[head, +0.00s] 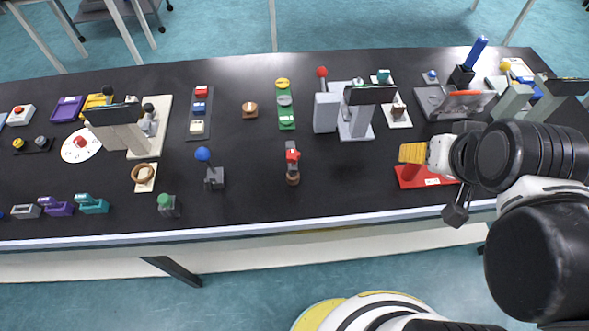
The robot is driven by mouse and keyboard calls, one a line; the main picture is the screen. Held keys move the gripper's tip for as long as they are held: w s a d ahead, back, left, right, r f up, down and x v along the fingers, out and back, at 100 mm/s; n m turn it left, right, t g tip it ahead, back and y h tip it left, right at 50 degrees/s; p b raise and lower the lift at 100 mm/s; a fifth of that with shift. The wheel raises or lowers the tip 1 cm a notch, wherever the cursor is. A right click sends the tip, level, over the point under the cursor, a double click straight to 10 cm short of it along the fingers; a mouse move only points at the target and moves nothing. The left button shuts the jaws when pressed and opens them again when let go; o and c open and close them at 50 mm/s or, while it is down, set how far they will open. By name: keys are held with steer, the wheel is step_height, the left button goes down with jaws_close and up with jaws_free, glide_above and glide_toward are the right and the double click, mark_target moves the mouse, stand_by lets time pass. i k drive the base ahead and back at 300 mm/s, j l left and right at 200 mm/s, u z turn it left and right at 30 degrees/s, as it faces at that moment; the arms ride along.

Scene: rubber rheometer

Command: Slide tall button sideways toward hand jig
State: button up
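I cannot tell for sure which item is the tall button. One candidate is the dark block with a green cap (168,205) near the front edge at left. Another is the upright red-topped piece on a brown base (292,165) mid-table. The hand jig is not clearly identifiable; a ridged yellow piece (412,153) stands above a red plate (425,180) at right and may be it. My gripper (457,208) is at right, beside the red plate and over the table's front part. Its dark parts overlap the arm, so its opening and any contact are unclear.
A blue-ball lever (204,156) stands between the two candidates. Grey machines (327,113) stand behind, and switches fill the back and left. The black table top (250,205) is bare along the front middle. Its pale front edge (300,222) runs across the view.

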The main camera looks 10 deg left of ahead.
mark_target(294, 180)
steer(key=u, duration=0.35)
steer(key=k+l+u, duration=0.1)
steer(key=u, duration=0.25)
steer(key=k+u, duration=0.15)
steer(key=u, duration=0.2)
